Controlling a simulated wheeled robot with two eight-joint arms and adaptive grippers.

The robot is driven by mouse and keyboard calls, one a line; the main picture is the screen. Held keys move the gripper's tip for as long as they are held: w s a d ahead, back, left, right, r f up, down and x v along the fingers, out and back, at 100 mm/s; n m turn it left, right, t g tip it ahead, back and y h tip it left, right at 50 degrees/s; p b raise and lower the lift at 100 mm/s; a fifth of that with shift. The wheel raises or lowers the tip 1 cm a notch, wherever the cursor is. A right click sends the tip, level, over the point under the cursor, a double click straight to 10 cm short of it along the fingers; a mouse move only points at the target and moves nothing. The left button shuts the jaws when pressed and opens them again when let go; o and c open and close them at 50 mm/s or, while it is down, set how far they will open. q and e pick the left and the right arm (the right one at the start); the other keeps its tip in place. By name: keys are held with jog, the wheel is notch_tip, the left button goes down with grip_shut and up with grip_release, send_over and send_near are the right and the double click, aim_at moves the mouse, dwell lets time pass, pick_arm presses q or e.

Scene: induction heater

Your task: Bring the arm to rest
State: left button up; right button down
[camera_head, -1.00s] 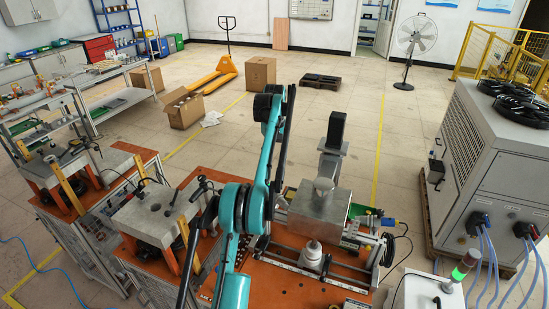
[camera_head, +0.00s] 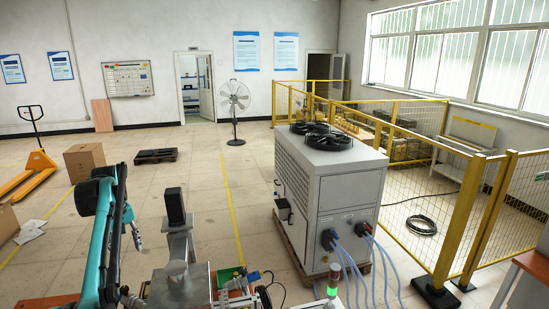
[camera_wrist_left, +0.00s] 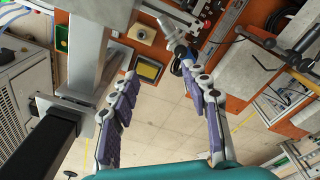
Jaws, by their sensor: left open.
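My left arm (camera_head: 105,240) is teal and black and stands folded at the lower left of the head view. My left gripper (camera_head: 136,239) shows just right of that arm, pointing down. In the left wrist view, its two purple-grey fingers (camera_wrist_left: 158,68) are spread apart with nothing between them. The floor and parts of an orange bench show beyond them. The heater's metal post with a black top (camera_head: 175,207) stands right of the gripper, apart from it in the head view. My right gripper is in neither current view.
An orange bench (camera_head: 40,302) with metal fixtures lies below the arm. A grey chiller cabinet (camera_head: 345,195) with blue hoses stands to the right, and a green-lit signal lamp (camera_head: 332,280) is in front of it. Yellow fencing (camera_head: 460,215) is farther right.

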pick_arm(q)
jog(key=s+d+r+m+t, duration=0.1)
jog(key=s+d+r, duration=0.1)
jog(key=d, duration=0.4)
jog(key=s+d+r+m+t, duration=0.1)
jog(key=s+d+r+m, duration=0.15)
jog(key=d, duration=0.25)
jog(key=s+d+f+m+t, duration=0.3)
jog(key=s+d+f+m, duration=0.1)
jog(key=s+d, duration=1.2)
jog(key=s+d+f+m+t, duration=0.1)
jog(key=s+d+f+m, duration=0.25)
jog(key=s+f, duration=0.55)
notch_tip(320, 180, down, 22)
jog(key=b, duration=2.1)
jog(key=shift+d+r+b, duration=0.15)
jog(key=shift+d+b, duration=0.2)
jog(key=shift+d, duration=0.1)
